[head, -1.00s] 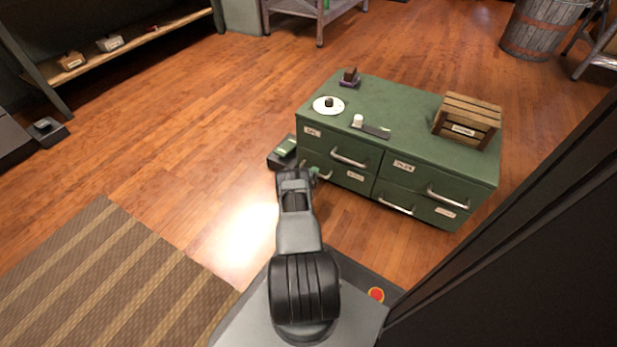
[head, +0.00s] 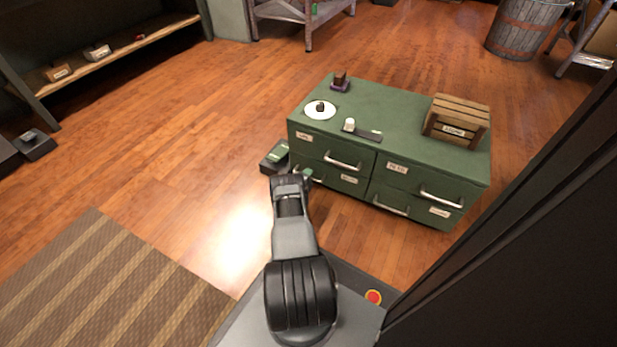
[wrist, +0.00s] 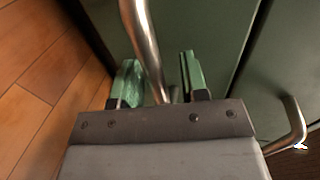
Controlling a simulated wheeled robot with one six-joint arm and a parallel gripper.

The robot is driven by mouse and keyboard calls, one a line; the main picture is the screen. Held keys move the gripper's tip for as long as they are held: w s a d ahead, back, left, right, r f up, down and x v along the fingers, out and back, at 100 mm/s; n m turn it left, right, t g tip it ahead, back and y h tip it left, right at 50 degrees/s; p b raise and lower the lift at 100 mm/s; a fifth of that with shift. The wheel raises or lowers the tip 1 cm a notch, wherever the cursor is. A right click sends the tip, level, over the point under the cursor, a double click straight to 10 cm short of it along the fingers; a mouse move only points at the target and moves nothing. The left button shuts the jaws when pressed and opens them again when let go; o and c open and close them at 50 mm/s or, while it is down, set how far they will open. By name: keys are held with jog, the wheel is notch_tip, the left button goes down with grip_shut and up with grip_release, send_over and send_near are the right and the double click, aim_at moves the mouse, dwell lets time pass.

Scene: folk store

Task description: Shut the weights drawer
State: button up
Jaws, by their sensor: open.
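The green drawer cabinet (head: 425,157) stands on the floor right of centre in the head view. It has two drawers on the left and two on the right, with metal handles and small labels too blurred to read, so I cannot tell which is the weights drawer. My gripper (head: 306,174) is at the lower left drawer (head: 338,180), partly hiding its left end. In the wrist view, my gripper (wrist: 160,80) has its green fingers apart, with a curved metal handle (wrist: 142,35) running between them. Contact cannot be told. All drawer fronts look nearly flush.
On the cabinet top are a white plate (head: 312,113), a small dark block on a stand (head: 340,82), a small scale-like item (head: 365,134) and a wooden crate (head: 457,122). A dark box (head: 275,157) lies beside the cabinet's left side. A striped rug (head: 95,280) lies at lower left.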

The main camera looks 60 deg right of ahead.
jog(key=p+v, duration=0.6)
jog(key=v, duration=0.8)
jog(key=shift+p, duration=0.3)
jog(key=shift+d, duration=0.15)
